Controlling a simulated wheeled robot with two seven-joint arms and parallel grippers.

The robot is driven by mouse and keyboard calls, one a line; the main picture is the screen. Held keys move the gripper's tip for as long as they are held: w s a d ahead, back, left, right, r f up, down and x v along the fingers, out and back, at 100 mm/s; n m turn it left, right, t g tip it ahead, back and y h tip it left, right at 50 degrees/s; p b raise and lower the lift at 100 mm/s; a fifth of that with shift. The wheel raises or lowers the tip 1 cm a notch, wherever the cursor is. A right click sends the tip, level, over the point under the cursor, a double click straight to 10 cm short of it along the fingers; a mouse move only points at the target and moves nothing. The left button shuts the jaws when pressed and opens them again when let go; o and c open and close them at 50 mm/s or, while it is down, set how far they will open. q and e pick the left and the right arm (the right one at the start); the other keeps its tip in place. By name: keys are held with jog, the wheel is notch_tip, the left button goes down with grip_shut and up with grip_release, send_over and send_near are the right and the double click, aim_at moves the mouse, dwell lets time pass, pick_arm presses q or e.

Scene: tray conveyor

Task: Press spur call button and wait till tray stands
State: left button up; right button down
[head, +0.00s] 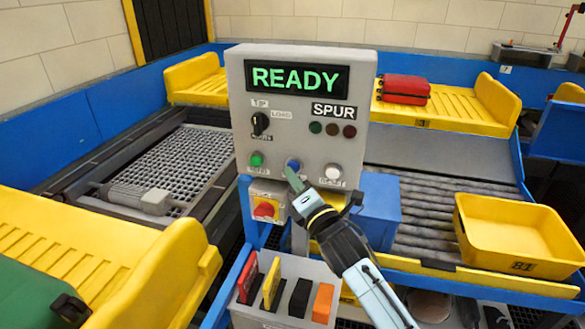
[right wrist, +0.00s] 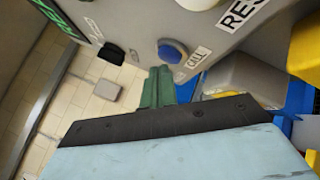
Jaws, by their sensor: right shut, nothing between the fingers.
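The grey control box (head: 240,110) shows green READY on its display (head: 296,77) and a SPUR label. The blue button (head: 292,166) sits low in the middle of its face, between a green and a white button. In the right wrist view the blue button (right wrist: 173,50) has a label reading CALL beside it. My right gripper (head: 294,179) is shut and empty, its tips just below the blue button; the right wrist view shows the tips (right wrist: 158,73) close to it, but contact cannot be told. A yellow tray (head: 540,267) marked 81 stands over the rollers at right. My left gripper is out of view.
Under the box are a red-yellow switch (head: 266,208) and a grey bin (head: 245,312) of coloured items. Yellow carriers hold a red case (head: 404,89) and a green case (head: 35,295). Bare rollers (head: 427,205) lie left of the tray. Three lamps (head: 332,129) look dim.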

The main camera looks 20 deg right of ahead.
jog(key=shift+w+d, duration=0.3)
jog(key=shift+w, duration=0.15)
dwell(0.6)
jog(key=shift+s+a+p, duration=0.3)
jog(key=shift+s+a, duration=0.25)
jog(key=shift+s, duration=0.25)
